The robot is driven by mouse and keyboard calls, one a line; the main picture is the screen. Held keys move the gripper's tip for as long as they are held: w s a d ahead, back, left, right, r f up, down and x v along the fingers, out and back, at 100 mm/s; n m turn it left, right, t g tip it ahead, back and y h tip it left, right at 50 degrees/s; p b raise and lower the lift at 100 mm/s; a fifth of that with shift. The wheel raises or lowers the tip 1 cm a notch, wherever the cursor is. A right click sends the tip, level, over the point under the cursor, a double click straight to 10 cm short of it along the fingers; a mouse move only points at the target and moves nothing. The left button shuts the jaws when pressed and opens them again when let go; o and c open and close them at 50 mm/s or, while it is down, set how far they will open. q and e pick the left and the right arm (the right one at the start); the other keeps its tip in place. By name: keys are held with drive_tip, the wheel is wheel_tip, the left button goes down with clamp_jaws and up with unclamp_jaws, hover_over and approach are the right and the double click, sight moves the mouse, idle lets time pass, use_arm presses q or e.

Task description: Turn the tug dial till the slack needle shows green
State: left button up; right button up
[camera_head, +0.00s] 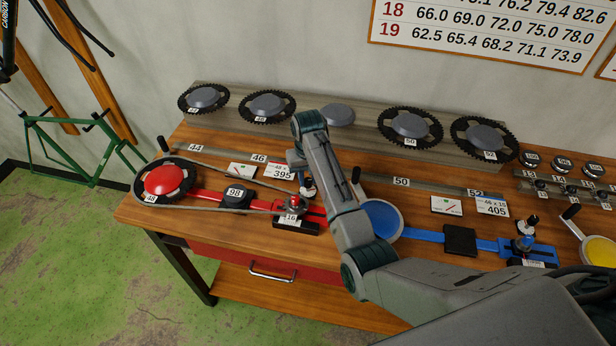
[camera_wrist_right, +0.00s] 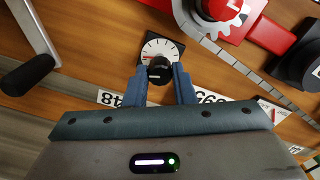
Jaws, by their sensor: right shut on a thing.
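My right gripper (camera_wrist_right: 162,84) is shut on the black knob (camera_wrist_right: 158,70) of the tug dial, a finger on each side. The dial's white face (camera_wrist_right: 164,47) has tick marks and a red mark at its left in the wrist view. In the head view my right gripper (camera_head: 307,182) is down at the dial, behind the red sprocket block. The slack gauge, a small white card (camera_head: 241,171) with green and red marks, lies left of the 395 card; its needle is too small to read. It shows partly at the right of the wrist view (camera_wrist_right: 272,112). My left gripper is out of view.
A chain (camera_head: 225,208) loops from the red 48 chainring (camera_head: 166,180) to the 16 sprocket (camera_head: 292,206). A crank handle (camera_wrist_right: 28,74) is left in the wrist view. A blue station (camera_head: 425,235) stands to the right. Chainrings line the back shelf (camera_head: 230,118).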

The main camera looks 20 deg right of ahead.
drive_tip(key=shift+m, duration=0.6)
drive_tip(key=o, duration=1)
drive_tip(key=shift+w+r, duration=0.1)
